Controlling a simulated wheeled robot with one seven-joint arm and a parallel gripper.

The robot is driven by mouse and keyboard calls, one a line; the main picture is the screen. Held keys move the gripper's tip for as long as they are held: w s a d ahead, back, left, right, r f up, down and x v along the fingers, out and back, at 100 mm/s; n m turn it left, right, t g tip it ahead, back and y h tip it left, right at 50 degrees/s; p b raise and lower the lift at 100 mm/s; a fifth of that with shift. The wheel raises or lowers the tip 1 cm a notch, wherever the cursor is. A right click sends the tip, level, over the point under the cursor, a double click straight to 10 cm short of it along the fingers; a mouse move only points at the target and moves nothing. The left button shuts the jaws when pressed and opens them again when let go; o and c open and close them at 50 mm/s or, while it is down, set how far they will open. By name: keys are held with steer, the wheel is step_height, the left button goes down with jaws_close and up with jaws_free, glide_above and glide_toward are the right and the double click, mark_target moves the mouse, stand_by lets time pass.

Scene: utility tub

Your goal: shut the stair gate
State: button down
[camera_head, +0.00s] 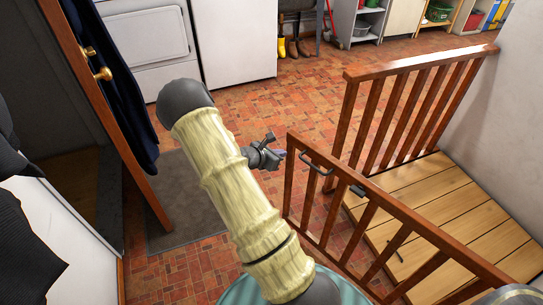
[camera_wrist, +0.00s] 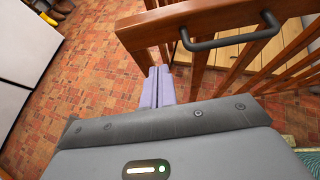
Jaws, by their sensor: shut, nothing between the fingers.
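The stair gate (camera_head: 395,219) is a reddish-brown wooden gate with upright bars, in the lower right of the head view. It stands swung open, apart from the fixed railing (camera_head: 420,67). A dark bar handle (camera_head: 318,163) sits near the free end of its top rail. It shows large in the wrist view (camera_wrist: 230,44). My gripper (camera_head: 282,154) is just left of the gate's free end. In the wrist view its pale fingers (camera_wrist: 158,84) are together and empty, close beside the end post. I cannot tell whether they touch it.
Wooden boards (camera_head: 440,205) lie behind the gate, beside a white wall. A grey mat (camera_head: 185,200) lies left of my arm, near an open brown door (camera_head: 110,110) with brass knobs. White appliances (camera_head: 235,40) and shelves stand at the back. The brick-patterned floor between is clear.

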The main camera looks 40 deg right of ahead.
mark_target(297, 147)
steer(key=shift+w+d+f, duration=0.15)
steer(key=shift+d+f, duration=0.05)
steer(key=shift+d, duration=0.8)
steer(key=shift+w+d+f, duration=0.15)
steer(key=shift+d+f, duration=0.05)
steer(key=shift+d, duration=0.85)
steer(key=shift+w+d+f, duration=0.15)
steer(key=shift+d+f, duration=0.05)
steer(key=shift+d, duration=0.8)
